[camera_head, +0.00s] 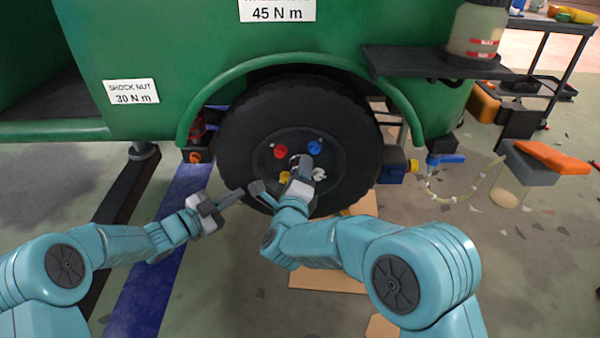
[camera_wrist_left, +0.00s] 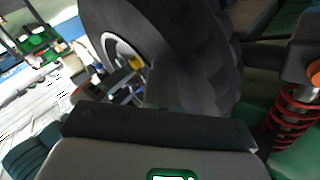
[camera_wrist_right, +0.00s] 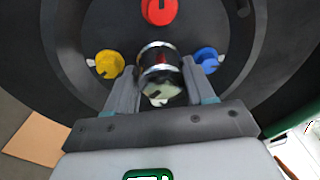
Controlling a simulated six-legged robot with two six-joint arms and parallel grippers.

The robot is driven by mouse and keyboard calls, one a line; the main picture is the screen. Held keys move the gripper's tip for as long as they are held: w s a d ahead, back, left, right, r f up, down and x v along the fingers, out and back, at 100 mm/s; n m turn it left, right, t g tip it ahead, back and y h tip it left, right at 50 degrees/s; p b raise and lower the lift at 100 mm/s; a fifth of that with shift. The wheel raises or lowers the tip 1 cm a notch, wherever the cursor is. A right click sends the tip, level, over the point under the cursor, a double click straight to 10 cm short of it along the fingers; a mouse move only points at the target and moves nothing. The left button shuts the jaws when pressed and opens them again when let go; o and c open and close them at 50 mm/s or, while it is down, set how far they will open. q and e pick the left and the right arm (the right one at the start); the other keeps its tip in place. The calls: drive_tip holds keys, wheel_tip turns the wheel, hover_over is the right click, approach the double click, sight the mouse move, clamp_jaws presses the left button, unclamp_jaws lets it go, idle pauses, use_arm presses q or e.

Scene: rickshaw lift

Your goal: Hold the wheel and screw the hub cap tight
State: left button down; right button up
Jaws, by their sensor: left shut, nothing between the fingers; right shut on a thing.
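The black wheel (camera_head: 345,120) sits under the green fender, upright, its dark hub facing me. It also shows in the left wrist view (camera_wrist_left: 190,50). The silver hub cap (camera_wrist_right: 157,55) is at the wheel's centre, between the fingers of my right gripper (camera_wrist_right: 158,75), which is shut on it. In the head view my right gripper (camera_head: 302,172) hides most of the cap. How far the cap is screwed on cannot be told. My left gripper (camera_head: 238,194) is shut and empty by the tyre's lower left edge. I cannot tell if it touches the tyre.
Red (camera_wrist_right: 159,10), yellow (camera_wrist_right: 108,63) and blue (camera_wrist_right: 206,60) nuts surround the hub cap. A red spring (camera_wrist_left: 290,120) stands beside the wheel. A dark shelf (camera_head: 420,62) with a jar (camera_head: 477,30) juts out at upper right. Cardboard (camera_head: 325,282) lies below.

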use_arm(q)
drive_tip(key=shift+w+a+r, duration=0.1)
drive_tip(key=shift+w+r, duration=0.2)
drive_tip(key=shift+r, duration=0.05)
use_arm(e)
drive_tip(key=shift+r+m, duration=0.3)
drive_tip(key=shift+r, duration=0.2)
drive_tip(key=o, duration=0.8)
drive_tip(key=shift+c, duration=0.2)
drive_tip(key=shift+f, duration=0.1)
drive_tip(key=shift+s, duration=0.2)
drive_tip(key=s+a, duration=0.1)
drive_tip(key=s, duration=1)
drive_tip(key=shift+s+a, duration=0.35)
drive_tip(key=shift+a, duration=0.05)
use_arm(q)
drive_tip(key=shift+s, duration=0.15)
use_arm(e)
drive_tip(key=shift+f, duration=0.2)
